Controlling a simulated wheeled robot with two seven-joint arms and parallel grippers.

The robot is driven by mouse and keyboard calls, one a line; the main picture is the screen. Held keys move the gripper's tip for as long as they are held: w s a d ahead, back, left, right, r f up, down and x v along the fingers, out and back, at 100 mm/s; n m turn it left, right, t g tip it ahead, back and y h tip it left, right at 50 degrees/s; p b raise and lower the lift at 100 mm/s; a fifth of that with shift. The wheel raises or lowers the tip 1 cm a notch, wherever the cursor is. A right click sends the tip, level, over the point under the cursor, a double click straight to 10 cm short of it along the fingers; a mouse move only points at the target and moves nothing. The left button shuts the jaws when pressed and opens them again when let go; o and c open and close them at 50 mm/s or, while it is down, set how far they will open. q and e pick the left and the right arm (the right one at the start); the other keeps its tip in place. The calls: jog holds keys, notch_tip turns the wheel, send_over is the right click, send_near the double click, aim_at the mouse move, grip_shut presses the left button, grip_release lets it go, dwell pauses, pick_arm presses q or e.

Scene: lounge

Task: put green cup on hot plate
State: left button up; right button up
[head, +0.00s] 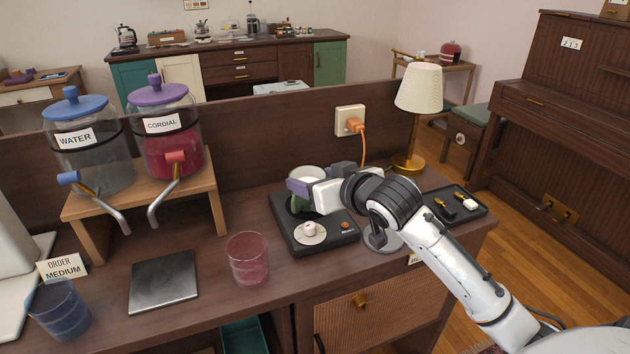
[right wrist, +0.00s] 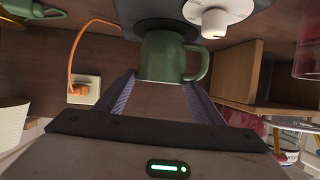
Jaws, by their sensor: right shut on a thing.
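The green cup (head: 298,204) has a pale inside and is upright at the back part of the black hot plate (head: 337,238). My right gripper (head: 304,188) is shut on the green cup, its two purple fingers on either side. The right wrist view shows the cup (right wrist: 167,58) between the fingers, with its handle to the right and the hot plate's dark ring close against its base. I cannot tell whether the base touches the plate. The hot plate has a white knob (head: 310,229) at its front. My left gripper is not in view.
A pinkish glass (head: 248,260) stands left of the hot plate, with a dark square slab (head: 164,282) farther left. A lamp (head: 411,160) and a black tray (head: 474,212) are at right. A wooden stand (head: 140,202) holds two drink dispensers. A blue glass (head: 58,310) stands front left.

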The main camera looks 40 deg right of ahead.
jog(key=shift+r, duration=0.15)
jog(key=o, duration=2)
jog(key=shift+c, duration=0.2)
jog(key=shift+s, duration=0.2)
jog(key=p+v, duration=0.4)
jog(key=v, duration=0.7)
jog(key=shift+s+r, duration=0.15)
jog(key=shift+s, duration=0.15)
